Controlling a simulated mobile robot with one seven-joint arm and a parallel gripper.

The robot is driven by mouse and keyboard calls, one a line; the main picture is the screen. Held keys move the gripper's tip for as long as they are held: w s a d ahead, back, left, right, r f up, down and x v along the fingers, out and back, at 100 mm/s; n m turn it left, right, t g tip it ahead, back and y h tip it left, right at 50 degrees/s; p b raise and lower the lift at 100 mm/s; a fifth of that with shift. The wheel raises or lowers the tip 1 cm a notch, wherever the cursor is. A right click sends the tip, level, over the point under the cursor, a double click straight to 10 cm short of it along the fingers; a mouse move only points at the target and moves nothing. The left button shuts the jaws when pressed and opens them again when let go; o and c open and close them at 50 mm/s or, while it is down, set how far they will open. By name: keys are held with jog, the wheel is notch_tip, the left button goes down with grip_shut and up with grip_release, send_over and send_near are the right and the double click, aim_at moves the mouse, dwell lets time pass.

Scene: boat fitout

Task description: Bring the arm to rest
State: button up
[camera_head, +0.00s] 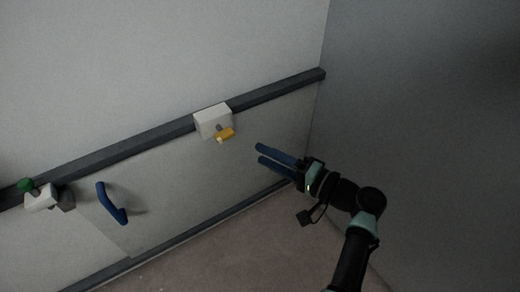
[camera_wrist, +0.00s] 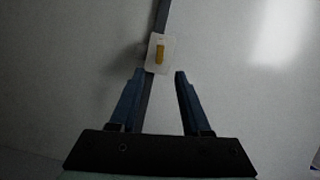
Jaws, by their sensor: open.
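My gripper (camera_head: 259,154) is open and empty, with two blue fingers pointing left toward the wall. My arm reaches up from the lower right of the head view. A white box with a yellow lever (camera_head: 226,135) sits on the dark rail, to the upper left of the fingertips and apart from them. In the wrist view my gripper (camera_wrist: 159,73) shows its fingers spread. The yellow lever (camera_wrist: 160,55) appears just beyond the fingertips there, on its white box, with nothing between the fingers.
A dark rail (camera_head: 118,151) runs along the wall. A blue handle (camera_head: 111,204) is on the lower panel. A white fitting with a green knob (camera_head: 25,185) is at the far left. A grey wall (camera_head: 430,110) stands close on the right. Floor (camera_head: 220,255) is clear.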

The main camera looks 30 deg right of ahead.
dwell(0.4)
jog(key=w+a+r+n+t+h, duration=0.1)
jog(key=w+a+r+n+h, duration=0.2)
jog(key=r, duration=0.6)
jog(key=w+a+r+n+t+h, duration=0.15)
jog(key=a+r, duration=0.35)
jog(key=r, duration=0.5)
jog(key=w+a+r+n+t+h, duration=0.1)
jog(key=w+a+r+n+h, duration=0.2)
jog(key=r, duration=0.6)
jog(key=s+a+r+n+t, duration=0.1)
jog(key=s+a+r+t, duration=0.25)
jog(key=s+r, duration=0.35)
jog(key=s+a+r+n+t, duration=0.2)
jog(key=s+a+r, duration=0.3)
jog(key=r, duration=0.3)
jog(key=s+a+r+n+t, duration=0.1)
jog(key=s+a+r+t, duration=0.2)
jog(key=s+a+r, duration=0.4)
notch_tip(320, 180, up, 36)
jog(key=w+d+p, duration=0.1)
jog(key=d+p, duration=0.1)
jog(key=p, duration=3.2)
jog(key=shift+w+d+f+p, duration=0.25)
jog(key=shift+d+p, duration=0.05)
jog(key=shift+p, duration=0.05)
jog(key=shift+y, duration=0.25)
